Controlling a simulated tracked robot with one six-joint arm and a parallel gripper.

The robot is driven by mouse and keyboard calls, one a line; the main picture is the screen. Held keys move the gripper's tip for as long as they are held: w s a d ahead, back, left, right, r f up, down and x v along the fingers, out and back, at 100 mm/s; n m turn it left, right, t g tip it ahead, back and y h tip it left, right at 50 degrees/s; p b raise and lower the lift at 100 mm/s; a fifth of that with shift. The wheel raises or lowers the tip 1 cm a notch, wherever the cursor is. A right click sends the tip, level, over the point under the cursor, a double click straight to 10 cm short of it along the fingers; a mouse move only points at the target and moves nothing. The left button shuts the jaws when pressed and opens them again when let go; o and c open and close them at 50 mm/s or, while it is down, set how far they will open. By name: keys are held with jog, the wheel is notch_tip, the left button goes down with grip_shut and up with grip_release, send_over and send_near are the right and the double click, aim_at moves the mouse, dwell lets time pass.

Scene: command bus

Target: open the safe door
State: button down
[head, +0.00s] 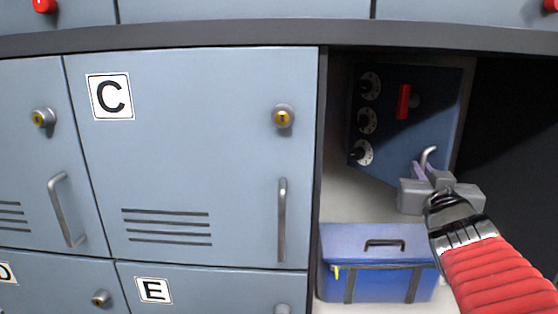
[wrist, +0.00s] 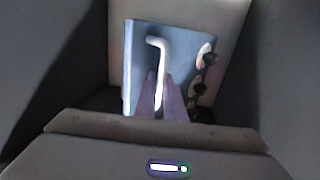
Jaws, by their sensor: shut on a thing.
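The safe door (head: 386,138) is a dark blue panel inside an open compartment at the right of the head view. It has several round dials down its left side and a red handle (head: 404,101) near its top. My gripper (head: 428,170) is at the door's lower right, with its fingers shut on a hooked grey metal handle (head: 430,152). In the wrist view the pale bent handle (wrist: 159,62) stands between the two purplish fingers, in front of the blue door (wrist: 137,62). The fingers partly hide the handle's lower part.
A blue box (head: 375,246) with a dark handle on its lid stands below the safe. Grey locker C (head: 190,170) is shut, left of the compartment. A dark wall (head: 510,120) bounds the compartment on the right.

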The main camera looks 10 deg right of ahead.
jog(key=shift+w+a+r, duration=0.1)
jog(key=shift+w+a, duration=0.1)
jog(key=shift+w, duration=0.05)
jog(key=c, duration=2.2)
grip_release()
jog(key=shift+w, duration=0.1)
jog(key=o, duration=0.4)
jog(key=shift+d, duration=0.1)
jog(key=shift+c, duration=0.2)
